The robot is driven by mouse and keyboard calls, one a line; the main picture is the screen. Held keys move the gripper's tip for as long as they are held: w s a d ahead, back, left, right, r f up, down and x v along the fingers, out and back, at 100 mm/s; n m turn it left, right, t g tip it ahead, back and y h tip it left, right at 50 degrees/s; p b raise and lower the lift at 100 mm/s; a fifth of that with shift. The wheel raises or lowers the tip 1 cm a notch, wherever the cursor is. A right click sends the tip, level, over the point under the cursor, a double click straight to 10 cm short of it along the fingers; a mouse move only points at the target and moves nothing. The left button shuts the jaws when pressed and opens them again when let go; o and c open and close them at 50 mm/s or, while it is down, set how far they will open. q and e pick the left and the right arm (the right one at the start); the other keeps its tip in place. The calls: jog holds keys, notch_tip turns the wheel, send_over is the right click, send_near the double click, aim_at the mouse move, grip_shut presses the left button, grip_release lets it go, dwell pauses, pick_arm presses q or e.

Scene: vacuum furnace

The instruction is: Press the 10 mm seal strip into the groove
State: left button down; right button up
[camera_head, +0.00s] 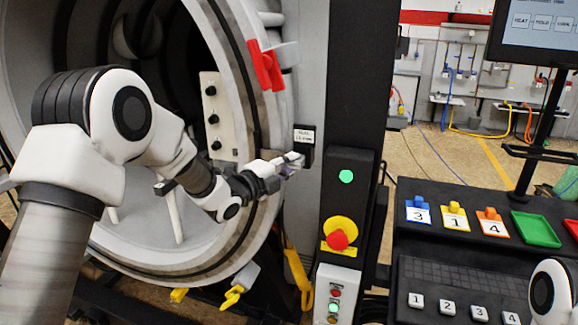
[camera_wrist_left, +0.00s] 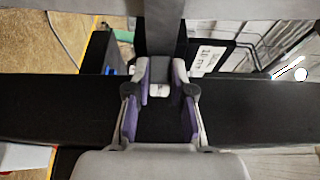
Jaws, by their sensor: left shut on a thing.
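My left gripper (camera_head: 291,160) reaches in front of the furnace's front ring, beside a black holder (camera_head: 305,153) with a white label card. The card reads 10 mm in the left wrist view (camera_wrist_left: 208,58). There the left gripper (camera_wrist_left: 159,88) is shut, with a small pale piece between its purple pads. I take this for the seal strip, but most of it is hidden by the fingers. A dark groove line (camera_head: 233,58) runs around the pale front ring of the furnace. My right gripper is out of view.
A red clamp (camera_head: 265,66) sticks out from the ring's upper right. A black column (camera_head: 352,90) with a red stop button (camera_head: 338,239) stands right of the holder. A dark console (camera_head: 462,262) with coloured numbered switches and a green tray (camera_head: 536,229) is at right.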

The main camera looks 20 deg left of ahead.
pick_arm(q)
jog(key=shift+w, duration=0.45)
jog(key=c, duration=0.9)
grip_release()
jog(key=shift+c, duration=0.2)
jog(key=v, duration=1.2)
jog(key=s+d+f+n+g+y, duration=0.1)
jog(key=s+d+f+g, duration=0.3)
jog(key=f, duration=0.7)
jog(key=s+a+f+n+g+y, duration=0.15)
jog(key=s+f, duration=0.35)
jog(key=f, duration=0.7)
jog(key=s+d+f+n+g, duration=0.25)
jog(key=s+f, duration=0.25)
jog(key=f, duration=0.6)
jog(key=s+a+f+n+g+y, duration=0.2)
jog(key=s+f+n+g, duration=0.2)
jog(key=s+n, duration=0.5)
jog(key=s+a+f+n+g+y, duration=0.2)
jog(key=s+f+n, duration=0.4)
jog(key=s, duration=0.8)
jog(key=n+g+y, duration=0.1)
jog(key=n+g, duration=0.1)
jog(key=n, duration=0.1)
jog(key=shift+s+a+f, duration=0.2)
jog(key=shift+s+a, duration=0.05)
jog(key=shift+s, duration=0.15)
